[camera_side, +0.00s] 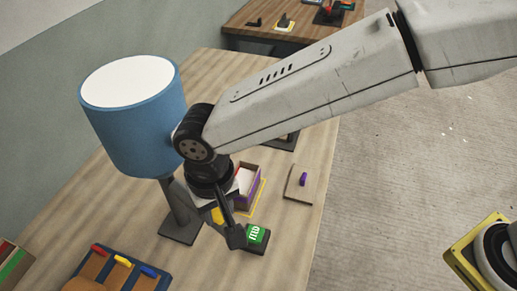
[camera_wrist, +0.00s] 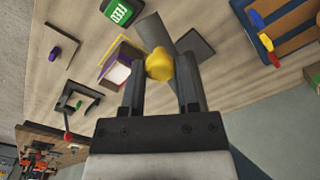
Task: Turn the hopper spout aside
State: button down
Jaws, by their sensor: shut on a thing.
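The hopper (camera_side: 135,125) is a blue drum with a white top, on a grey post with a dark square base (camera_side: 181,232). Its dark grey spout (camera_side: 232,228) slants down, its lower end close to a green-topped block (camera_side: 257,235). The spout (camera_wrist: 153,30) also shows in the wrist view, with the green block (camera_wrist: 119,12) near its end. A yellow knob (camera_wrist: 159,64) sits by the spout, between my fingertips. My gripper (camera_wrist: 161,72) is shut on this knob. In the side view the knob (camera_side: 217,215) is partly hidden by my gripper (camera_side: 215,208).
A purple-sided box (camera_side: 247,188) with pale contents stands close behind the spout, beside a yellow outline. A flat board with a purple knob (camera_side: 303,179) lies further right. A blue rack (camera_side: 120,272) with coloured handles is at the front left. Bare table lies right of the green block.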

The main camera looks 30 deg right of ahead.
jog(key=shift+s+a+m, duration=0.2)
jog(key=shift+a+m, duration=0.1)
jog(key=shift+a, duration=0.1)
jog(key=shift+c, duration=1.6)
grip_release()
jog(key=shift+r, duration=0.1)
jog(key=shift+r, duration=3.85)
